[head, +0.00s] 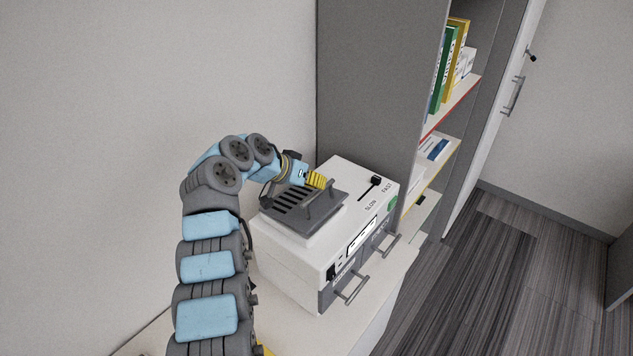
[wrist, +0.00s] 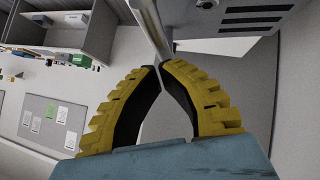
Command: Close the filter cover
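The filter cover (head: 290,207) is a dark grey slotted plate with a bar handle (head: 321,203), on top of a white machine (head: 290,268). It looks slightly tilted in the head view; how far it stands open is hard to tell. My gripper (head: 318,181) is above the cover, close to the handle. In the wrist view, the yellow fingers of my gripper (wrist: 161,66) nearly meet at the tips, with nothing clearly between them. The handle (wrist: 148,25) runs just beyond the tips; contact is unclear. The slotted cover (wrist: 255,14) shows at the upper right.
The machine has a slider (head: 375,183) marked slow and fast, a green button (head: 393,202) and front handles (head: 353,291). A grey cabinet side (head: 365,90) stands behind it, with a shelf of binders (head: 448,60) to the right. A wall is behind my arm.

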